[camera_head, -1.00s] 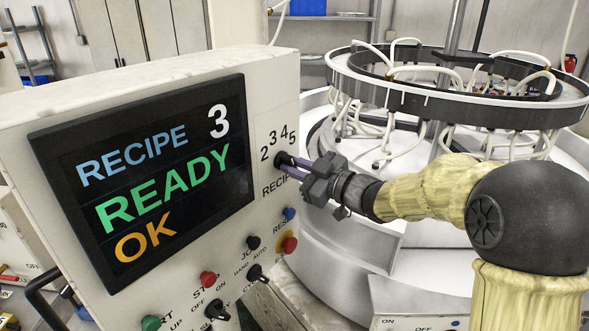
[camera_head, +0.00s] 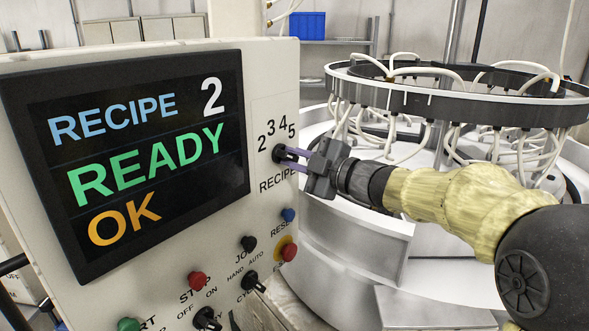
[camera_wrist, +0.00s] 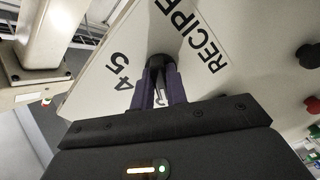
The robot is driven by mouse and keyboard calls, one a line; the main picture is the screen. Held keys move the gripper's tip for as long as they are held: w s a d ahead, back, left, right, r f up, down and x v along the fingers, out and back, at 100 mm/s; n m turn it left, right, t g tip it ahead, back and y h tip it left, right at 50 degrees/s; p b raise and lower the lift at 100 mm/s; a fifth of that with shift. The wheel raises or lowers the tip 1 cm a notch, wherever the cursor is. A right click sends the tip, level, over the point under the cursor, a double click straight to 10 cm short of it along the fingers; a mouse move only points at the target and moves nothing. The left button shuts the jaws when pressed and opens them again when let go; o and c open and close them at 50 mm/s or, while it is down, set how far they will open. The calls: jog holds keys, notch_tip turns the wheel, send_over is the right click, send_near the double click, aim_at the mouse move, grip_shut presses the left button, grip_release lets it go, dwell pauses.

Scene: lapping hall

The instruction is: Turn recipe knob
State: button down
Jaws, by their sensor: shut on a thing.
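The recipe knob (camera_head: 279,153) is a small black knob on the right side of the control panel (camera_head: 268,95), under the printed numbers 2, 3, 4, 5 and above the word RECIPE. My gripper (camera_head: 289,155) reaches in from the right and is shut on it. In the wrist view the two purple-grey fingers (camera_wrist: 160,88) close around the black knob (camera_wrist: 161,62), hiding most of it and part of the number scale. The screen (camera_head: 130,150) reads RECIPE 2, READY, OK.
Below the knob are a blue RESET button (camera_head: 288,215), a red button on yellow (camera_head: 286,249), a red STOP button (camera_head: 196,281), a green button (camera_head: 129,325) and black selector switches. A large white machine with a hose-ringed carousel (camera_head: 440,105) stands behind my arm.

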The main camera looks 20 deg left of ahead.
jog(key=shift+f, duration=0.1)
dwell(0.4)
jog(key=c, duration=1.4)
grip_release()
jog(key=shift+d, duration=0.15)
jog(key=b+v, duration=0.4)
jog(key=v, duration=1.3)
jog(key=shift+d+b, duration=0.2)
jog(key=shift+b, duration=0.1)
